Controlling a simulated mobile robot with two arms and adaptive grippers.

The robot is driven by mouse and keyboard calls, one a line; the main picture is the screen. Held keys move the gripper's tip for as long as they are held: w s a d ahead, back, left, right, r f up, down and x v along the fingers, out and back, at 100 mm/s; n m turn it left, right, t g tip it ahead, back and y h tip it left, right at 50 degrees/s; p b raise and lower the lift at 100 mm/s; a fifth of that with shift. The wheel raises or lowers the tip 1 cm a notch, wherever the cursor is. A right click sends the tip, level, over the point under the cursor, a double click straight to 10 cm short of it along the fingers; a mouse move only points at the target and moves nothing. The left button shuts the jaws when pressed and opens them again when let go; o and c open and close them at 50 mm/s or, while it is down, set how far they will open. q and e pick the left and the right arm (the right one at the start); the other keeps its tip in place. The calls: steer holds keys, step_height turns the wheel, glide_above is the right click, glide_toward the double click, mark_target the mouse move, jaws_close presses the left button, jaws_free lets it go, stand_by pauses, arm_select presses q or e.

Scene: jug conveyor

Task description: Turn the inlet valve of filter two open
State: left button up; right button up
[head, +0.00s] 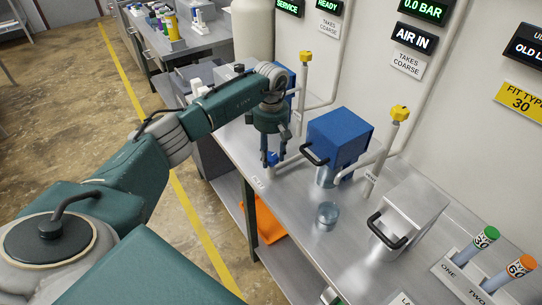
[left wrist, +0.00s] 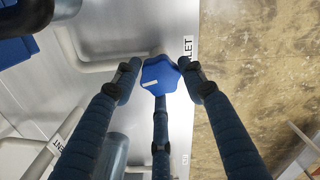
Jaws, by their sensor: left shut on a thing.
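A blue valve knob (head: 272,158) stands on a pipe near the front edge of the steel bench. It is beside a blue-topped filter housing (head: 340,138). In the left wrist view the knob (left wrist: 161,73) is seen from above, lobed, with a pale mark on one side. A partly covered label ending in "LET" is beside it. My left gripper (head: 275,157) points down over the knob. Its fingers in the left wrist view (left wrist: 160,88) are shut around the knob. My right gripper is in neither view.
A grey-topped housing (head: 410,212) and a clear cup (head: 327,215) stand on the bench to the right. Yellow-topped vertical pipes (head: 393,135) rise behind. Green- and orange-capped tubes (head: 485,238) stand in a holder. An orange object (head: 268,222) is under the bench.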

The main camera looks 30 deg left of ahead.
arm_select(q)
steer(key=n+b, duration=0.1)
steer(key=n, duration=0.2)
steer(key=shift+a+n, duration=0.1)
steer(key=shift+n, duration=0.3)
steer(key=n+b, duration=0.1)
steer(key=n, duration=0.2)
steer(key=shift+n, duration=0.3)
steer(key=n+b, duration=0.1)
steer(key=n, duration=0.2)
steer(key=shift+n, duration=0.4)
steer(key=shift+r+n, duration=0.1)
steer(key=shift+n, duration=1.9)
steer(key=o, duration=1.2)
steer(key=shift+s, duration=0.1)
steer(key=shift+c, duration=0.2)
